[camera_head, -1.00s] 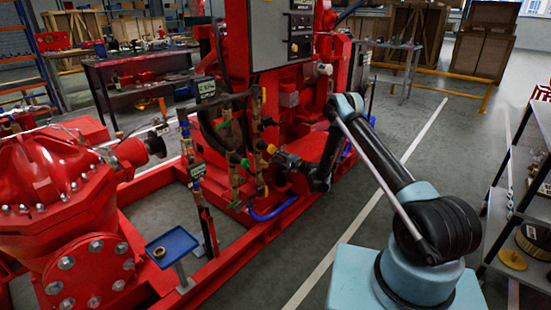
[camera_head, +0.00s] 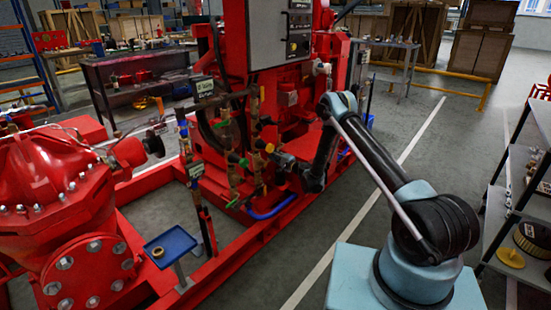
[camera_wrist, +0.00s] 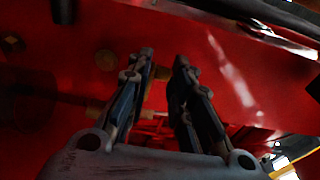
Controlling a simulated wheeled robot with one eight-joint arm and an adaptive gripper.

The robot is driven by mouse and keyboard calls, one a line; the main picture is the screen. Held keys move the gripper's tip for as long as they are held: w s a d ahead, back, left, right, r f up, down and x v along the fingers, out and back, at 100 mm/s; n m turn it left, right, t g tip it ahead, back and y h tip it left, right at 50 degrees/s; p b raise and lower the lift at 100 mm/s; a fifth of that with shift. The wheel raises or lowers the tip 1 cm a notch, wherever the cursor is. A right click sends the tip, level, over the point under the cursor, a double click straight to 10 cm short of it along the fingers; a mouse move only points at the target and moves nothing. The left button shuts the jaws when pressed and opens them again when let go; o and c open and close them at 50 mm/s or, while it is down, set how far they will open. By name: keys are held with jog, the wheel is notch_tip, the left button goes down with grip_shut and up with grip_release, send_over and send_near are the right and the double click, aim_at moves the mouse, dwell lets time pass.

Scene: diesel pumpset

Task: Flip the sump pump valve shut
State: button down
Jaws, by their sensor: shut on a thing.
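Upright brass pipes (camera_head: 256,165) with small coloured valve handles stand at the front of the red pumpset. A yellow handle (camera_head: 269,147) is at the tip of my gripper (camera_head: 276,155). Green handles (camera_head: 233,157) are just to its left. I cannot read which valve is the sump pump one. In the wrist view my gripper (camera_wrist: 165,62) has its two dark fingers close together with a narrow gap. It is shut on a valve part, whose shape is mostly hidden by the fingers and the dim light.
A grey control cabinet (camera_head: 276,38) rises above the pipes. A blue tray (camera_head: 170,246) on a post stands at the front left, near the red pump casing (camera_head: 50,185). A blue hose (camera_head: 268,212) runs below my gripper. Shelves stand at right; the floor between (camera_head: 345,205) is open.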

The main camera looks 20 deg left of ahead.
jog(key=shift+s+a+r+m+t+h, duration=0.1)
jog(key=shift+a+m+t+h, duration=0.35)
jog(key=shift+m+t+h, duration=0.45)
jog(key=shift+a+m+t+h, duration=0.4)
jog(key=shift+m+t+h, duration=0.25)
jog(key=shift+t, duration=0.45)
jog(key=c, duration=1.6)
grip_release()
jog(key=shift+o, duration=0.2)
